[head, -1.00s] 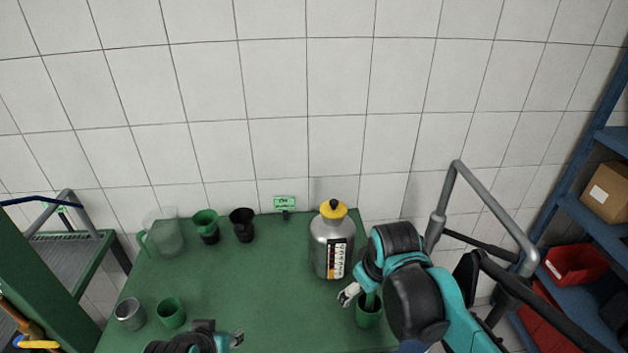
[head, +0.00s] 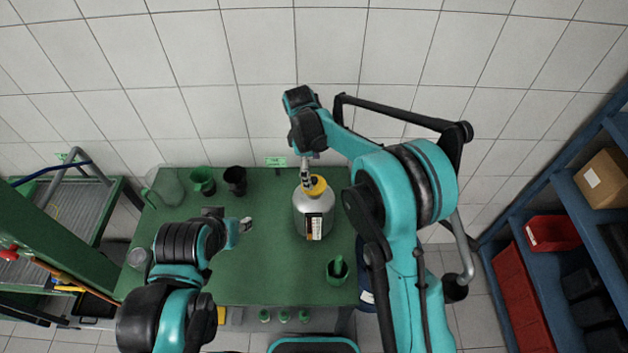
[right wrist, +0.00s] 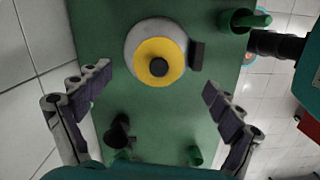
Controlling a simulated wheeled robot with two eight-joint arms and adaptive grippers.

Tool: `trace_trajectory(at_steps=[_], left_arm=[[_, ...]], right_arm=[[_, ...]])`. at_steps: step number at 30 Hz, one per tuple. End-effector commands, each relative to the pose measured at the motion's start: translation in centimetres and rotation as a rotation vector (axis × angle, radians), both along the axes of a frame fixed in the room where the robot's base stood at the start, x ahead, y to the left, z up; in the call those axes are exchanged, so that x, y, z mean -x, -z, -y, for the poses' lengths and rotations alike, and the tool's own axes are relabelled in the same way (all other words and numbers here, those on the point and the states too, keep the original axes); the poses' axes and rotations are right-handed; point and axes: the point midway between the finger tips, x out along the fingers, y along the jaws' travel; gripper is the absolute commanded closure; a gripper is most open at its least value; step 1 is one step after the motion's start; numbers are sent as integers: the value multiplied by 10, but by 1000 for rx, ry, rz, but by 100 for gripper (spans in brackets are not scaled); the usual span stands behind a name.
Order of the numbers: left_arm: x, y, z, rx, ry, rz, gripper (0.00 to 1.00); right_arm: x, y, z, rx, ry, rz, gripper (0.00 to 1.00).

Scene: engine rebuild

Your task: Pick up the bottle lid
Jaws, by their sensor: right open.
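The bottle (head: 313,212) is a silver-grey jug with a scaled label, standing upright at the back right of the green table (head: 270,270). Its yellow lid (head: 318,187) with a black knob is on top, partly hidden by my right gripper (head: 307,180) in the head view. In the right wrist view the whole lid (right wrist: 160,62) shows from above. There my right gripper (right wrist: 157,90) is open and empty, fingers spread wide, with the lid ahead between them and untouched. My left gripper (head: 246,225) is over the table's middle; its jaw opening is too small to tell.
A green funnel (head: 202,180), a black cup (head: 235,179) and a clear jug (head: 166,187) stand at the back left. A small green sign (head: 276,162) sits at the back edge.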

Motion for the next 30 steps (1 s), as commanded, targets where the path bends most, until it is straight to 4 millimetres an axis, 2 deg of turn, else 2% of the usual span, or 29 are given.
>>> trace_trajectory(at_steps=[9, 18, 23, 24, 30], left_arm=[[0, -6, 0, 0, 0, 0, 60], [0, -6, 0, 0, 0, 0, 60], [0, -6, 0, 0, 0, 0, 60], [0, -6, 0, 0, 0, 0, 60], [0, -6, 0, 0, 0, 0, 60]], right_arm=[[-1, 44, 5, -1, 2, 1, 8], [0, 49, 5, -1, 2, 1, 8], [0, 49, 5, -1, 2, 1, 50], [0, 49, 5, -1, 2, 1, 54], [0, 49, 5, -1, 2, 1, 54]])
